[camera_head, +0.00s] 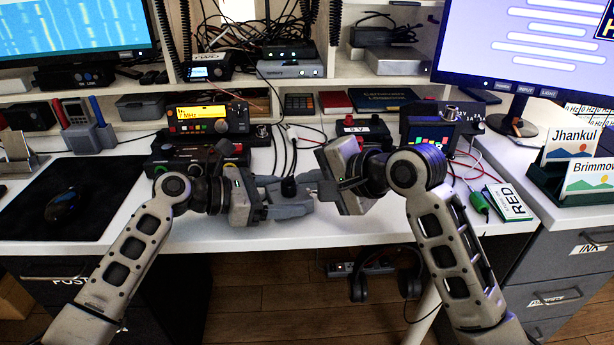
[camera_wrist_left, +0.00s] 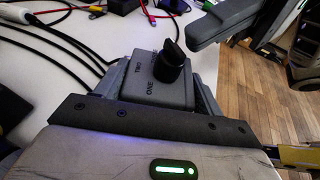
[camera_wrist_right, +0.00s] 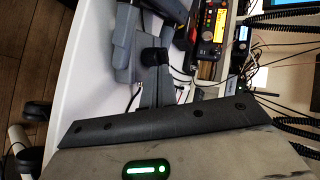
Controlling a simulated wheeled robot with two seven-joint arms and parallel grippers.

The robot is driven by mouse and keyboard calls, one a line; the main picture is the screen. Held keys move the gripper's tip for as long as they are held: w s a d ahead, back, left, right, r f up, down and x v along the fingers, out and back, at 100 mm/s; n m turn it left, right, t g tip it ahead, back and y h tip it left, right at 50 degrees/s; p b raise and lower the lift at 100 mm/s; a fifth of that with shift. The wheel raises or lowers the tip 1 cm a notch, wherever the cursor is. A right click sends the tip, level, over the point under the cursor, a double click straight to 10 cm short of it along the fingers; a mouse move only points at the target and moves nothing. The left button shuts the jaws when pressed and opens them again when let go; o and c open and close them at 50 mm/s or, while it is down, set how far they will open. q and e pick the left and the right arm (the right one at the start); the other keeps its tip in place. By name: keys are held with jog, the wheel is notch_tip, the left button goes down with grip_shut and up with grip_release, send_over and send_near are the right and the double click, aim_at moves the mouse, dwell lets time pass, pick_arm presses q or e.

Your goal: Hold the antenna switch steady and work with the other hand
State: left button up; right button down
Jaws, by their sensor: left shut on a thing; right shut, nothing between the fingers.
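The antenna switch (camera_wrist_left: 158,92) is a small grey box with a black knob (camera_wrist_left: 168,66) and the labels TWO and ONE. It sits between the fingers of my left gripper (camera_wrist_left: 160,85), which is shut on it over the desk's front part. In the head view the switch (camera_head: 290,208) is partly hidden by my left gripper (camera_head: 285,200), and its knob (camera_head: 289,187) shows. My right gripper (camera_head: 318,187) is shut and empty, just right of the switch. In the right wrist view its fingertips (camera_wrist_right: 155,75) lie close to the knob (camera_wrist_right: 155,57); I cannot tell whether they touch.
Black cables run from the switch back across the white desk (camera_head: 250,236). Radios (camera_head: 210,118) and a small device with coloured buttons (camera_head: 430,135) stand behind. A mouse (camera_head: 62,205) lies on a dark mat at left. Card holders (camera_head: 572,185) stand at right. Headphones (camera_head: 385,270) hang below the front edge.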

aim_at(292, 175)
jog(key=shift+w+a, duration=0.3)
jog(key=shift+a, duration=0.05)
jog(key=shift+w, duration=0.1)
jog(key=shift+w+a+n+g+y, duration=0.1)
jog(key=shift+w+n+g+y, duration=0.05)
jog(key=shift+n+g+y, duration=0.2)
pick_arm(q)
jog(key=shift+s+d, duration=0.15)
jog(key=shift+d, duration=0.05)
pick_arm(e)
jog(key=shift+w+a+n+g+y, duration=0.1)
jog(key=shift+w+n+g+y, duration=0.2)
jog(key=shift+n+g, duration=0.25)
pick_arm(q)
jog(key=shift+s+r, duration=0.1)
pick_arm(e)
jog(key=n+g, duration=0.1)
jog(key=n+g+y, duration=0.1)
jog(key=shift+w+n, duration=0.35)
jog(key=shift+n, duration=0.05)
jog(key=n+g, duration=0.1)
jog(key=n+g+y, duration=0.1)
jog(key=n+g, duration=0.1)
jog(key=shift+w+a, duration=0.1)
jog(key=shift+w, duration=0.4)
pick_arm(q)
jog(key=shift+a, duration=0.1)
pick_arm(e)
jog(key=shift+w+a, duration=0.1)
jog(key=shift+w, duration=0.2)
